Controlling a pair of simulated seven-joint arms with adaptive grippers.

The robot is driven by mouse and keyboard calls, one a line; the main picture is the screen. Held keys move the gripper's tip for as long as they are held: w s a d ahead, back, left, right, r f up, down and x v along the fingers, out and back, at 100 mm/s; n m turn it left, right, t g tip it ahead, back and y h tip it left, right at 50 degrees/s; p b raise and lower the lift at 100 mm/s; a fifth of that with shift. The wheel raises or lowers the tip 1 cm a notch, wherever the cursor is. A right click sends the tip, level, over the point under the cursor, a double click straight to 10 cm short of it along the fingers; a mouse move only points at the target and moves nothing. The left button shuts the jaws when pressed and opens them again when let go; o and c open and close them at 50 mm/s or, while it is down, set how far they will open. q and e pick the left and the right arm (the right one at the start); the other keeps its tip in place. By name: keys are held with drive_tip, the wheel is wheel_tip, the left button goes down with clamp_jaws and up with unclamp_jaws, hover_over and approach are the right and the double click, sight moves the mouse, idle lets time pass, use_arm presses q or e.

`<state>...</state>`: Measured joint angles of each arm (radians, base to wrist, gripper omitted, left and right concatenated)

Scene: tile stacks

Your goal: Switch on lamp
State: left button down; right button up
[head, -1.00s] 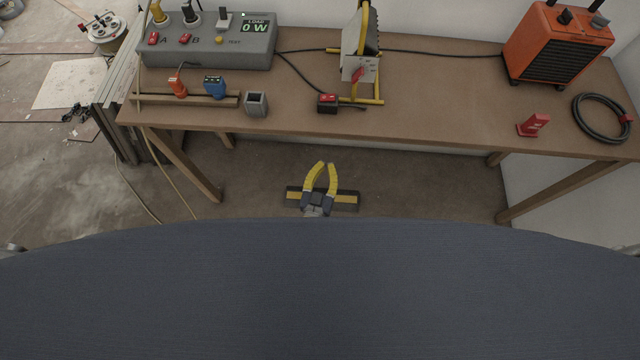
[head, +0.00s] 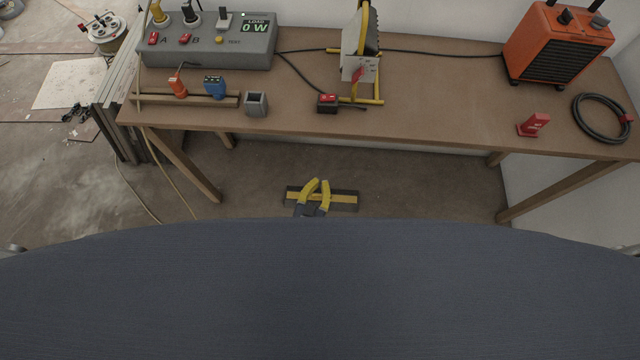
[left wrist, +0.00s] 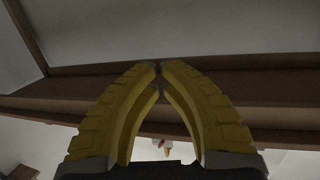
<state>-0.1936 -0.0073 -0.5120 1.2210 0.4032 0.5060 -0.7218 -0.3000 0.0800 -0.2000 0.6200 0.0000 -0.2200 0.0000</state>
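The work lamp (head: 354,48) stands on a yellow tubular frame (head: 376,88) at the middle of the workbench, with a red part on its grey side. A black box with a red rocker switch (head: 328,102) lies on the bench just left of the frame's foot, on a black cord. No glow shows from the lamp; its face is turned mostly away. My left gripper (head: 319,181) has yellow fingers, tips together and nothing between them. It is below and in front of the bench edge, well short of the switch. Its fingers fill the left wrist view (left wrist: 160,66). My right gripper is out of view.
A grey power box (head: 205,50) reading 0 W, orange plug (head: 177,87), blue plug (head: 214,86) and grey cup (head: 256,104) are at left. An orange heater (head: 558,45), red item (head: 534,125) and coiled cable (head: 602,118) are at right. The bench edge (head: 420,143) lies beyond my gripper.

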use_arm(q)
drive_tip(key=n+t+y, duration=0.5)
drive_tip(key=n+t, duration=0.1)
approach(330, 104)
wheel_tip(330, 104, up, 4)
drive_tip(key=shift+f, duration=0.15)
drive_tip(key=shift+w+h, duration=0.1)
drive_tip(key=shift+h, duration=0.2)
drive_tip(key=shift+x, duration=4.95)
drive_tip(key=shift+a, duration=0.1)
drive_tip(key=shift+a, duration=0.1)
